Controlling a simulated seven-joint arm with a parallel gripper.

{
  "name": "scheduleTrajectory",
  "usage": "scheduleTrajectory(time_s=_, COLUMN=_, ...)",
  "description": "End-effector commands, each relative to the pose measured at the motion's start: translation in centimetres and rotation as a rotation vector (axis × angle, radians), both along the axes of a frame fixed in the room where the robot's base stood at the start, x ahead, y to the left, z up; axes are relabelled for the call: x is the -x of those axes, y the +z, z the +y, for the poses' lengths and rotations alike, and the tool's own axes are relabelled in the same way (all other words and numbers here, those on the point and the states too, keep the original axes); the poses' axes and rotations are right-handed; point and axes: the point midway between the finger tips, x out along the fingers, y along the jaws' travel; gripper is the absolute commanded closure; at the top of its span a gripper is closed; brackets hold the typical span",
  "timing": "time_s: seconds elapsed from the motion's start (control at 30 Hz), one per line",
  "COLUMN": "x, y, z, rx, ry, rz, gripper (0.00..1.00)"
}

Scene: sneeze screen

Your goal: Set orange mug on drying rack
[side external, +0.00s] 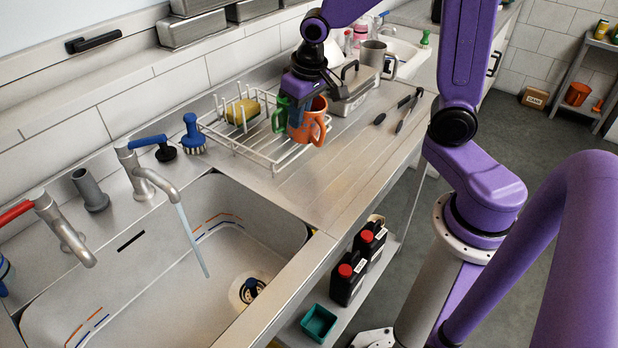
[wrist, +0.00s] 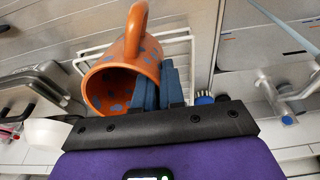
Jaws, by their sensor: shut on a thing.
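The orange mug (side external: 310,124) is over the right part of the white wire drying rack (side external: 250,152) in the side view. I cannot tell whether its base touches the wires. In the wrist view the orange mug (wrist: 140,62) shows blue spots, its open mouth and its handle. My gripper (side external: 297,112) points down and is shut on the mug's wall. In the wrist view, one blue finger of my gripper (wrist: 160,88) is inside the mouth and one outside. White wires of the rack (wrist: 92,52) show behind the mug.
A green item (side external: 279,116), partly hidden, is just left of the mug. A yellow sponge (side external: 242,111) sits on the rack's left part. A blue brush (side external: 193,134) stands left of the rack. A lidded metal container (side external: 352,92) is close right. The sink's tap (side external: 150,178) runs.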

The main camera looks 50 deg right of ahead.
Motion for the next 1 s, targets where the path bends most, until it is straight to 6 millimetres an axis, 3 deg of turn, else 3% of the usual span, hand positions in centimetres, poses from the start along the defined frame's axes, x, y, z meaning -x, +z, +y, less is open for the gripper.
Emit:
scheduleTrajectory(time_s=0.1, x=-0.1, y=0.3, z=-0.9, rx=0.000, ry=0.012, rz=-0.002, gripper=1.00)
scheduleTrajectory(time_s=0.37, x=0.7, y=1.3, z=-1.1, rx=0.002, ry=0.172, rz=0.018, gripper=1.00)
scheduleTrajectory(time_s=0.67, x=3.2, y=3.3, z=-1.1, rx=0.026, ry=0.573, rz=0.069, gripper=1.00)
scheduleTrajectory(time_s=1.0, x=6.9, y=5.8, z=-1.1, rx=0.098, ry=1.147, rz=0.124, gripper=1.00)
